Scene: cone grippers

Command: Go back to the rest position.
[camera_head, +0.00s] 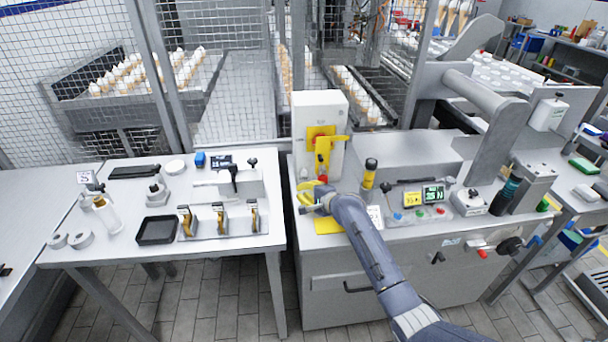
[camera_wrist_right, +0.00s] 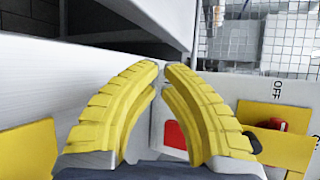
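My right gripper (camera_head: 305,194) has yellow fingers and is over the left end of the right-hand machine bench, in front of the white switch box (camera_head: 310,112). In the right wrist view its curved fingertips (camera_wrist_right: 162,68) come together with almost no gap, and nothing shows held between them. The right arm reaches in from the bottom right. The box's yellow switch plate with an "OFF" mark (camera_wrist_right: 282,148) shows beside the right finger. My left gripper and arm are not in the head view.
A yellow-and-black post (camera_head: 370,173) and a control panel (camera_head: 434,194) stand right of my gripper. The left table (camera_head: 120,255) carries a black tray (camera_head: 157,230) and several small clamps. Mesh fencing (camera_head: 235,75) stands behind. Tiled floor (camera_head: 215,300) is clear in front.

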